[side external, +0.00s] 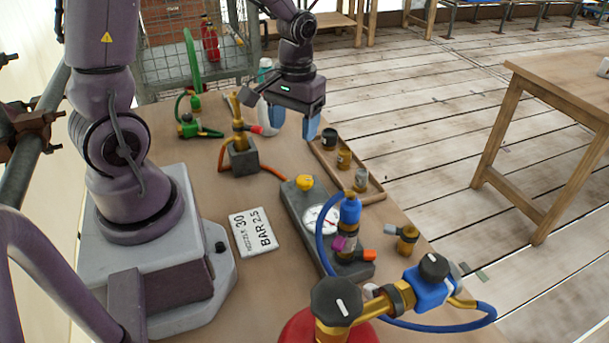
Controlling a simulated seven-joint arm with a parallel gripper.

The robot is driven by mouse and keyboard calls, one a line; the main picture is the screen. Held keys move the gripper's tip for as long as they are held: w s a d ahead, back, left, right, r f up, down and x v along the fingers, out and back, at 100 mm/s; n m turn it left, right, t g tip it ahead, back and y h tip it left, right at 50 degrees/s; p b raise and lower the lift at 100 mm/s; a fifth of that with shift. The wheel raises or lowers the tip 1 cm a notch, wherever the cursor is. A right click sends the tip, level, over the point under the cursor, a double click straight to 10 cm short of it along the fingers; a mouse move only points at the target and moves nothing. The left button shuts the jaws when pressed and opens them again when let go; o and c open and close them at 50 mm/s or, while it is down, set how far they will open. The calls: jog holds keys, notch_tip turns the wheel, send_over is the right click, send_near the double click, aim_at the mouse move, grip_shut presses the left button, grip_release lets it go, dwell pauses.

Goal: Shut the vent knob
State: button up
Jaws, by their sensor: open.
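My gripper (294,121), with two blue fingers, is open and empty, pointing down above the workbench. No label marks the vent knob. A yellow knob (304,182) sits on the far end of a grey gauge block (298,205), below my gripper in the picture and apart from it. I cannot tell how far any knob is turned.
The block carries a round gauge (320,219) and a blue-topped torch part (348,210). A blue hose (490,312) loops in front. A wooden tray (372,187) holds small cups. A brass torch (239,135) stands at the back.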

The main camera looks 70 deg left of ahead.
aim_at(304, 179)
jog(key=f, duration=0.4)
jog(key=w+f+n, duration=0.1)
jog(key=f, duration=0.4)
jog(key=w+f+n, duration=0.1)
jog(key=f, duration=0.4)
jog(key=shift+w+a+f+t, duration=0.1)
jog(key=shift+w+a+t, duration=0.1)
jog(key=shift+a+t, duration=0.15)
jog(key=c, duration=0.9)
